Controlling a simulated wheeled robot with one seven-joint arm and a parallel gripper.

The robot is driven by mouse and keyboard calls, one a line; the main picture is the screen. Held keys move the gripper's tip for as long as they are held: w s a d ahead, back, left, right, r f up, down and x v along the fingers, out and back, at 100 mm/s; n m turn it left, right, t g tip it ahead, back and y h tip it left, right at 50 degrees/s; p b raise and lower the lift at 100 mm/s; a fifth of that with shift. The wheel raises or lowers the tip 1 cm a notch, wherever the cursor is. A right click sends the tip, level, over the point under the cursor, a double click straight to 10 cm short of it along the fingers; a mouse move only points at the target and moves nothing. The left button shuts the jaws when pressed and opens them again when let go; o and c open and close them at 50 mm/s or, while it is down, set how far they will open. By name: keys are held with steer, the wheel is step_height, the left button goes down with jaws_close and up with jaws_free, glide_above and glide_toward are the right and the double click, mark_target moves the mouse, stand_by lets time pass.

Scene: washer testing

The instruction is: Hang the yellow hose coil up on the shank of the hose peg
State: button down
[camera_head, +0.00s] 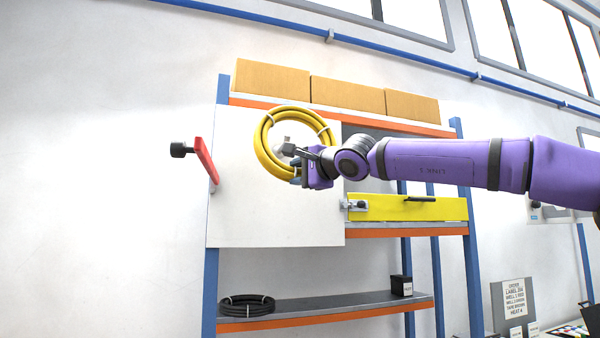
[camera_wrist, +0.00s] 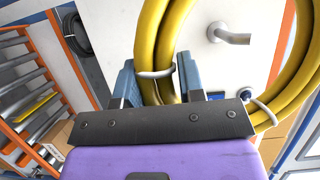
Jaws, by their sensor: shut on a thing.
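The yellow hose coil (camera_head: 260,146) is a ring bound with pale ties, held up in front of the white panel. My gripper (camera_head: 297,171) is shut on the lower right part of the coil. In the wrist view, the blue fingers (camera_wrist: 165,88) close around the yellow hose (camera_wrist: 149,38) beside a tie. The grey metal hose peg (camera_wrist: 228,35) stands out from the white panel and shows through the coil's opening. In the head view, the peg (camera_head: 284,147) also appears inside the ring. I cannot tell whether the coil is around the shank or still in front of it.
A red bracket with a black knob (camera_head: 203,158) sticks out left of the coil. A yellow bar (camera_head: 400,208) lies right of the white panel (camera_head: 270,222). Cardboard boxes (camera_head: 345,95) stand on top. A black hose coil (camera_head: 247,305) lies on the lower shelf.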

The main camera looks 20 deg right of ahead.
steer(key=w+f, duration=0.3)
steer(key=w, duration=0.8)
steer(key=shift+w, duration=0.4)
stand_by(1.4)
steer(key=shift+f, duration=0.1)
stand_by(0.6)
steer(key=c, duration=0.6)
jaws_free()
steer(key=shift+c, duration=0.2)
steer(key=shift+f, duration=0.1)
